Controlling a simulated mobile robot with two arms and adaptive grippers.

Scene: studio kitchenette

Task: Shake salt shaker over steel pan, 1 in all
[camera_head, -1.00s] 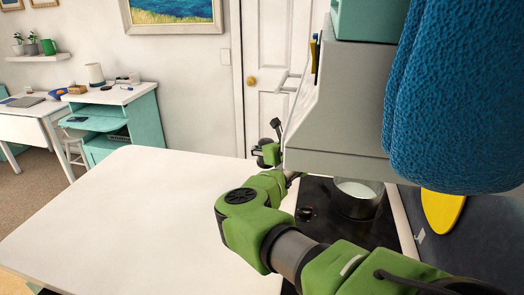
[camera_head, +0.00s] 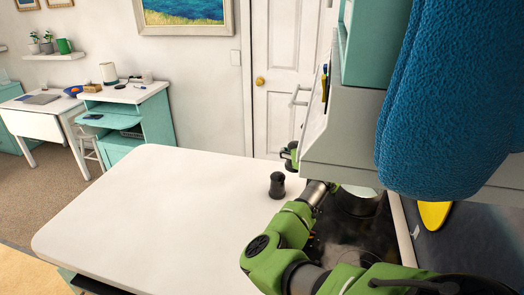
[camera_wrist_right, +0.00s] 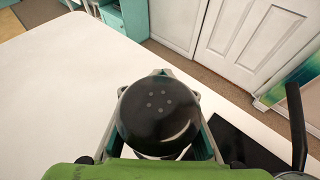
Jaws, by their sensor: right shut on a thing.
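My right gripper (camera_wrist_right: 158,125) is shut on the salt shaker (camera_wrist_right: 158,112), whose round black lid with several small holes faces the right wrist camera. A pale part shows just below the lid. In the head view the gripper (camera_head: 290,154) is beyond the counter's right side, partly hidden by the range hood, and the shaker in it cannot be made out. The steel pan (camera_head: 358,203) stands on the black cooktop, right of the gripper, partly hidden by the hood and my arm; its inside looks whitish. My left gripper is not in view.
A small dark shaker-like object (camera_head: 277,187) stands upright on the white counter (camera_head: 150,205), left of my right arm. The counter is otherwise clear. The grey hood (camera_head: 345,130) and a blue cloth (camera_head: 440,100) hang close above the cooktop (camera_head: 340,240).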

